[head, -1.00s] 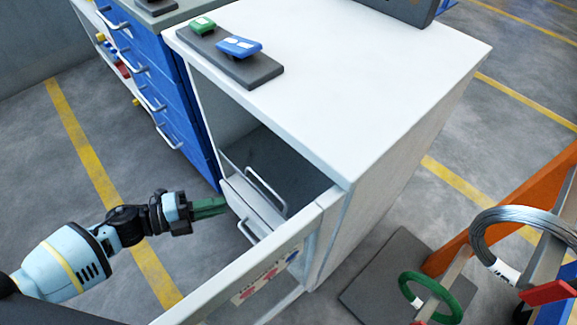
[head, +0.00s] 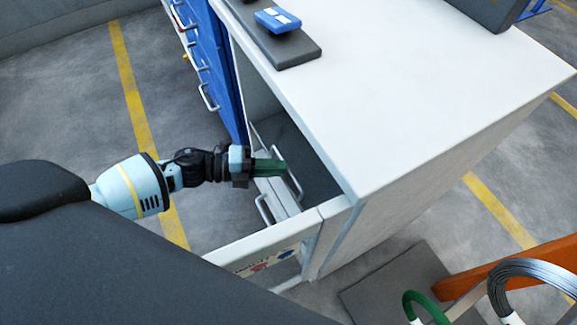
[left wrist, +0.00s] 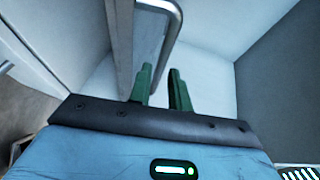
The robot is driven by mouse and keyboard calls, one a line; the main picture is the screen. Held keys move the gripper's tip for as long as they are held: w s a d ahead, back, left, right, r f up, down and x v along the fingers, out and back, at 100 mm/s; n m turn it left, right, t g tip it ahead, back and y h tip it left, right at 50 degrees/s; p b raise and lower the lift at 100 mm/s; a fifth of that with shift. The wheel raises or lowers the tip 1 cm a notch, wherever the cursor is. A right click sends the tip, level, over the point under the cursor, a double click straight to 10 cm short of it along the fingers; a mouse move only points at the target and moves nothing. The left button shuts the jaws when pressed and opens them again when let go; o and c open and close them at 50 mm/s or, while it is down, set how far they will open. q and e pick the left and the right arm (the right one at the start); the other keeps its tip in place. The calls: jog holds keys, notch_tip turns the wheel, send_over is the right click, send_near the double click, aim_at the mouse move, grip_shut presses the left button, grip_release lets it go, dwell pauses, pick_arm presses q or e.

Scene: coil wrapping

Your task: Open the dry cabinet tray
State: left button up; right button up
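The white dry cabinet (head: 420,95) stands with its door (head: 262,246) swung open. Inside it are light tray fronts (head: 281,197) with an upper bar handle (head: 296,188) and a lower bar handle (head: 263,211). My left gripper (head: 282,168), with green fingers, is at the cabinet opening beside the upper handle. In the left wrist view its fingers (left wrist: 161,80) are apart, and a grey bar handle (left wrist: 174,35) runs down toward the gap between them. I cannot tell whether they touch it. The tray looks pushed in. My right gripper is out of view.
A blue drawer cabinet (head: 222,75) stands close on the left. A dark pad with a blue item (head: 278,19) lies on the cabinet top. An orange stand (head: 520,268) with a green coil (head: 425,300) and a wire coil (head: 530,270) is at lower right.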

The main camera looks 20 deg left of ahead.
pick_arm(q)
jog(key=shift+x, duration=1.75)
grip_shut()
